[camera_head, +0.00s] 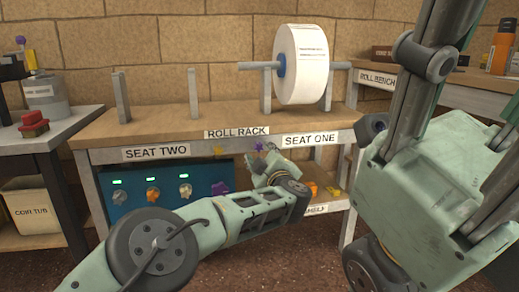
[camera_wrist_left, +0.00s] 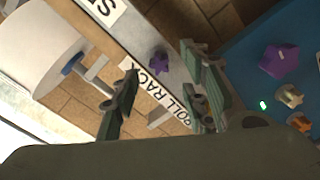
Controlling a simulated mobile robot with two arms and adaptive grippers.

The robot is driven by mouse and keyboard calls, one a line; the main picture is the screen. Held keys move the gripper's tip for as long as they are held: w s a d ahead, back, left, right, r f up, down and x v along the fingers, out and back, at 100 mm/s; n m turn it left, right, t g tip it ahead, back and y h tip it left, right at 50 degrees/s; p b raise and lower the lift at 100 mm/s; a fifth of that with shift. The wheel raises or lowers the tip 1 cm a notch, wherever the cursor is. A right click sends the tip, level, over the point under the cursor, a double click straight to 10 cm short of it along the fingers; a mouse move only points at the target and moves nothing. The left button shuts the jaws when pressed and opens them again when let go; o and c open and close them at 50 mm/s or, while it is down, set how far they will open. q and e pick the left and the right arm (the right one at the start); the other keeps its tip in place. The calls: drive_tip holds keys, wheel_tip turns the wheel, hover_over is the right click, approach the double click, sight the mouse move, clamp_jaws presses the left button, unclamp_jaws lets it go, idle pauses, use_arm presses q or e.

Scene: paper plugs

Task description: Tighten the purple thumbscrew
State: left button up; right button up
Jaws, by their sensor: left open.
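The purple thumbscrew (camera_head: 258,147) is a small star-shaped knob on the front edge of the roll rack, between the ROLL RACK and SEAT ONE labels. In the left wrist view the purple thumbscrew (camera_wrist_left: 158,62) shows between the spread fingertips, seemingly beyond them; I cannot tell the exact gap. My left gripper (camera_head: 262,165) is open and empty, just below the thumbscrew in the head view. Its two fingers also show in the left wrist view (camera_wrist_left: 160,66). My right gripper is not in view; my right arm fills the right side.
A yellow star knob (camera_head: 217,151) sits left on the same edge. A blue panel (camera_head: 128,203) below holds several knobs, one a larger purple knob (camera_head: 220,187). A white roll (camera_head: 303,65) rests on a bar above SEAT ONE. Orange items (camera_head: 310,188) lie on the lower shelf.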

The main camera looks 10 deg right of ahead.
use_arm(q)
drive_tip(key=shift+s+d+p, duration=0.1)
drive_tip(key=shift+s+p, duration=0.25)
drive_tip(key=shift+s, duration=1.45)
drive_tip(key=n+b, duration=1)
drive_tip(key=n, duration=1.4)
drive_tip(key=shift+b, duration=0.3)
drive_tip(key=shift+c, duration=0.3)
